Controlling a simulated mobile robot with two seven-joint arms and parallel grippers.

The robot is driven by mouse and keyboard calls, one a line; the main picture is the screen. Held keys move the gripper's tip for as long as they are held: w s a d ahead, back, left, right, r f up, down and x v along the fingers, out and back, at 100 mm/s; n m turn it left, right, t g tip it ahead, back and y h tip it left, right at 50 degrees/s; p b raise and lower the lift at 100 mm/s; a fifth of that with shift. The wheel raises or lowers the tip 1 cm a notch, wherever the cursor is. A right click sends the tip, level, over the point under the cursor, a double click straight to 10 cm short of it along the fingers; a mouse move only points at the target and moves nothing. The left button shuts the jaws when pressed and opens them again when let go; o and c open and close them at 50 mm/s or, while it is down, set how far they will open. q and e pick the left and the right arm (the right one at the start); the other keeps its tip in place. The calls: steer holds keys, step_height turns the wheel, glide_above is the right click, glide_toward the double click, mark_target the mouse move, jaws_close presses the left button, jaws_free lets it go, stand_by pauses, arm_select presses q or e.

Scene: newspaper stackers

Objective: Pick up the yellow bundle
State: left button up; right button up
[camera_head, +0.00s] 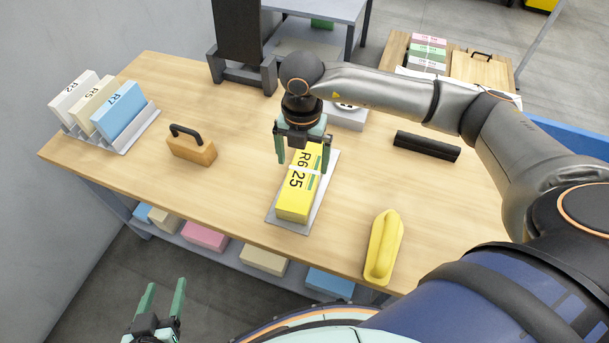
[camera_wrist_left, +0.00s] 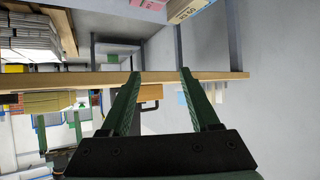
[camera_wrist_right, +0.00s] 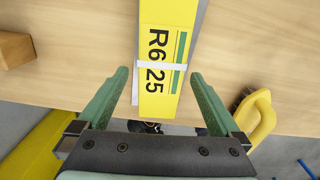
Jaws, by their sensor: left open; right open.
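The yellow bundle (camera_head: 298,193), marked R6 25 with a white band, lies on a grey tray (camera_head: 317,205) on the table. It also shows in the right wrist view (camera_wrist_right: 160,70), between and beyond the fingertips. My right gripper (camera_head: 302,163) is open above the far end of the bundle, with one finger to each side; I cannot tell if they touch it. The right gripper also shows in its wrist view (camera_wrist_right: 158,88), empty. My left gripper (camera_head: 165,290) is open and empty, off the table's front edge at lower left. It shows open in the left wrist view (camera_wrist_left: 160,78).
A rack (camera_head: 143,131) with bundles R2, R5 and R7 (camera_head: 120,110) stands at the left. A wooden block with a black handle (camera_head: 192,148), a yellow-handled tool (camera_head: 383,247) and a black bar (camera_head: 427,146) lie on the table (camera_head: 240,205). Bundles lie on a shelf below.

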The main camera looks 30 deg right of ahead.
mark_target(304, 170)
steer(key=f, duration=0.3)
steer(key=f+b, duration=0.1)
steer(key=f, duration=0.1)
steer(key=shift+d+f, duration=0.15)
steer(key=shift+d, duration=0.1)
arm_select(q)
steer(key=w+r+t, duration=0.3)
steer(key=r, duration=0.3)
steer(key=shift+w+r+m+h, duration=0.2)
steer(key=shift+r+m+h, duration=0.1)
steer(key=shift+m+h, duration=0.1)
arm_select(e)
steer(key=shift+c, duration=0.4)
steer(key=shift+w, duration=0.15)
jaws_close()
